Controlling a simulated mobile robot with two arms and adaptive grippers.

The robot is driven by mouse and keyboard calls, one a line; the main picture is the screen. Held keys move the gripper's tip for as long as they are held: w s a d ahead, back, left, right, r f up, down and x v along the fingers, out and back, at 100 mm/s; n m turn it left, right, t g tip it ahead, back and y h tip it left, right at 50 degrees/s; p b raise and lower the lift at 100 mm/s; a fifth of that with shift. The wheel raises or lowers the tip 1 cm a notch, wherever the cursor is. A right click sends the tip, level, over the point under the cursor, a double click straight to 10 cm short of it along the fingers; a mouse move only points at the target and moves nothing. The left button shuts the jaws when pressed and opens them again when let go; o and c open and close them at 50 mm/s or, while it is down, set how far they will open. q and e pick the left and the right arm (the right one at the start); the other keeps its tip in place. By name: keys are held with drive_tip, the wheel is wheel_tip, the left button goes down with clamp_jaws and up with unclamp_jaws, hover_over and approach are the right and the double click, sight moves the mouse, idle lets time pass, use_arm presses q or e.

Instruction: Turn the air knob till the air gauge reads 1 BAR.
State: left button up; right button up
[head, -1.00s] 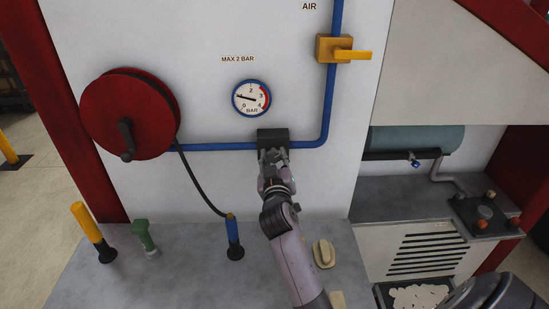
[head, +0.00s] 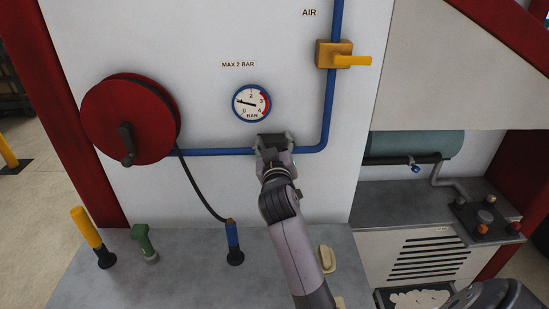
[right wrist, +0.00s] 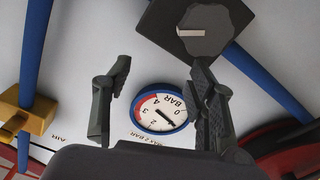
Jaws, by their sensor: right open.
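The air gauge (head: 251,103) is a round white dial with a blue rim. Its needle points left and slightly up, between 0 and 2, about where 1 belongs; the needle covers that figure. In the right wrist view the gauge (right wrist: 159,107) shows upside down behind the fingers. The dark air knob (right wrist: 205,30), with a white mark, sits on a black block (right wrist: 168,22) on the blue pipe. My right gripper (head: 274,142) is open and empty in front of the block, fingers apart from the knob. In the head view it hides most of the knob. My left gripper is not seen.
A yellow valve handle (head: 350,61) stands on the pipe at upper right. A red hose reel (head: 128,118) is on the wall at left. Yellow (head: 86,228), green (head: 143,241) and blue (head: 233,240) upright handles stand on the grey ledge below.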

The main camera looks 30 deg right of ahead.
drive_tip(key=shift+r, duration=1.85)
idle(0.6)
